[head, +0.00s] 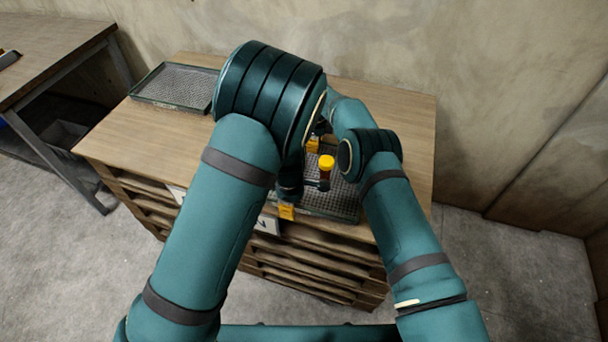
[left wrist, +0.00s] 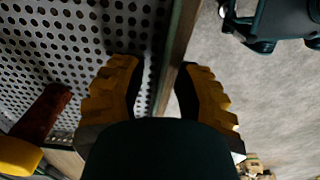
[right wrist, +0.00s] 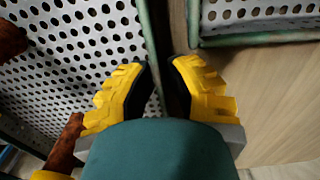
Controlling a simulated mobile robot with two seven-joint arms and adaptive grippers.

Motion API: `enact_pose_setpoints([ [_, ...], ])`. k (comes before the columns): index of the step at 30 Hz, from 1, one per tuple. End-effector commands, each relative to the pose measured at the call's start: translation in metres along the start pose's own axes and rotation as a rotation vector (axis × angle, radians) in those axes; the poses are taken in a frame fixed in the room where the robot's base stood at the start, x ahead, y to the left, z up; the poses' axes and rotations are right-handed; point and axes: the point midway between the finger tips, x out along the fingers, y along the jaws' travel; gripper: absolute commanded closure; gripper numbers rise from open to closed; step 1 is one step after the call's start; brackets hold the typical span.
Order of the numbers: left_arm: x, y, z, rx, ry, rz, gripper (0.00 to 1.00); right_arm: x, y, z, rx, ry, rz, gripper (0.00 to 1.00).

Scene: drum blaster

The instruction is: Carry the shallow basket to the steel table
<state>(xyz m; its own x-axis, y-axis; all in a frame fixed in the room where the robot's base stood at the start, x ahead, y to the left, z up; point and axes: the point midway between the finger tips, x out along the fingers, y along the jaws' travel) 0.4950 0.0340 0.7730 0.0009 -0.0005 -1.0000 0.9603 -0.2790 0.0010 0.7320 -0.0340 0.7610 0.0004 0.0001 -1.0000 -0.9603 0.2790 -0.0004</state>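The shallow basket (head: 342,205) is a dark-rimmed perforated metal tray at the front right of the wooden cabinet top, partly hidden by my arms. It also shows in the left wrist view (left wrist: 60,40) and the right wrist view (right wrist: 70,45). A dark red item with a yellow cap (head: 326,164) stands in it. My left gripper (head: 287,211) straddles its near rim, the fingers close together on the wall. My right gripper (right wrist: 160,85) straddles another stretch of rim the same way. A table (head: 50,42) with dark metal legs stands at far left; its top looks brown.
The wall (head: 480,80) is right behind the cabinet. Concrete floor (head: 60,250) is open in front and to the left. White label cards hang on the cabinet front.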

Motion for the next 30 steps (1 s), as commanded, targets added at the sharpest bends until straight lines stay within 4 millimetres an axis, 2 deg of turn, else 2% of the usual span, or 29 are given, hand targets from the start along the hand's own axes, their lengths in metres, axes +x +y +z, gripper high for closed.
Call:
enact_pose_setpoints([
  [1, 0.000, 0.000, 0.000, 0.000, 0.000, 0.000, 0.89, 0.000, 0.000, 0.000, 0.000, 0.000, 0.000, 1.00],
  [2, 0.000, 0.000, 0.000, 0.000, 0.000, 0.000, 1.00, 0.000, 0.000, 0.000, 0.000, 0.000, 0.000, 1.00],
  [20, -0.002, 0.001, 0.000, 0.000, 0.000, 0.001, 1.00, -0.003, 0.000, 0.001, 0.000, -0.002, -0.001, 1.00],
  [30, -0.019, 0.001, 0.000, 0.000, 0.000, 0.002, 1.00, -0.020, -0.001, 0.001, 0.000, -0.001, -0.002, 1.00],
])
